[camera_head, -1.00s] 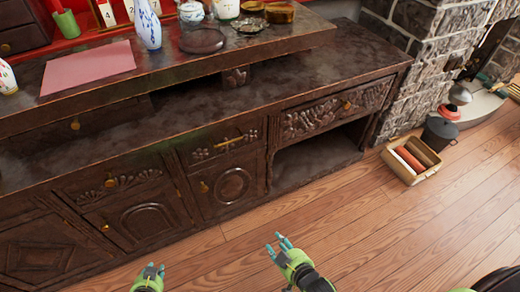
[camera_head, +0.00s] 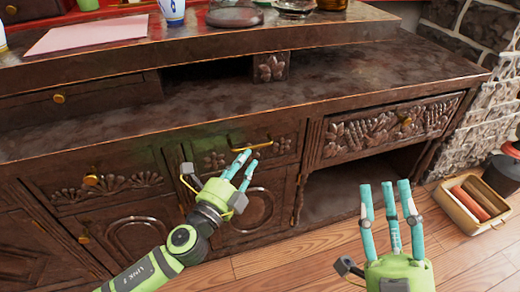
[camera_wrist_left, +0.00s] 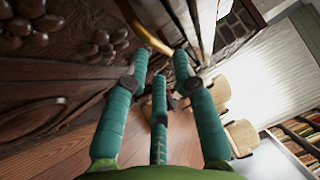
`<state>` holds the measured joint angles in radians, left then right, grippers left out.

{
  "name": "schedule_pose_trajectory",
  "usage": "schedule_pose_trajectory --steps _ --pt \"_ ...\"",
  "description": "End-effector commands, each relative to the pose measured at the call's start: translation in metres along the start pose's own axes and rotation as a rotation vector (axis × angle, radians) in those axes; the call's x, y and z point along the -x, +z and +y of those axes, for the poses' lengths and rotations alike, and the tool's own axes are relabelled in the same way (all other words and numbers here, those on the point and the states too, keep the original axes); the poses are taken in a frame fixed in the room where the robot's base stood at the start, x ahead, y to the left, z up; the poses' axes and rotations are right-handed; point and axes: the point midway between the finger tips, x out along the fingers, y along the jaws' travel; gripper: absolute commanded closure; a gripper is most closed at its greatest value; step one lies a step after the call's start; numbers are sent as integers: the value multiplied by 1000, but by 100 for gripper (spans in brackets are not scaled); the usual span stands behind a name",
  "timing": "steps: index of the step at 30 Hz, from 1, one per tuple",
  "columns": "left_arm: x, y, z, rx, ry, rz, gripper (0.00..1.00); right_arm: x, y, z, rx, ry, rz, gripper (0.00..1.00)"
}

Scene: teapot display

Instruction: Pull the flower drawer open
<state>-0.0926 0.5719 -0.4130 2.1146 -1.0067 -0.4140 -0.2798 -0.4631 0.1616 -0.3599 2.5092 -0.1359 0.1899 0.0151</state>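The middle drawer (camera_head: 282,146), carved with small flowers, sits flush in the dark cabinet front. Its brass bar handle (camera_head: 250,142) also shows in the left wrist view (camera_wrist_left: 146,28). My left gripper (camera_head: 243,163) is open and empty, its fingertips just below and in front of the handle. In the left wrist view the handle lies just beyond the fingertips; contact cannot be told. My right gripper (camera_head: 391,200) is open and empty, fingers pointing up, in front of the cabinet's open recess.
A plant-carved drawer (camera_head: 385,130) with a round knob is at the right, above an open recess (camera_head: 350,190). A leaf-carved drawer (camera_head: 110,185) is at the left. A box of rolls (camera_head: 470,205) stands on the floor at right.

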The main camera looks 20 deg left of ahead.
Motion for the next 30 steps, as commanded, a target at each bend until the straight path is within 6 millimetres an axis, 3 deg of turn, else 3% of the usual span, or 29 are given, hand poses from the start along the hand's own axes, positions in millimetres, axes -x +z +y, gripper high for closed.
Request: schedule_pose_trajectory --steps 9,22,23,24,25,30 --pt "-43 0 0 0 -1 -1 73 0 4 1 1 3 -21 60" --pt "-54 0 1 2 2 0 73 0 2 1 1 2 -10 60" --pt "-54 0 1 2 2 0 77 0 2 1 1 2 -10 60" --pt "-54 0 1 2 2 0 93 0 2 1 1 1 -10 60" --pt "-54 0 1 2 2 0 100 0 2 1 0 1 -10 60" --pt "-54 0 1 3 2 0 100 0 2 0 0 1 -9 60"
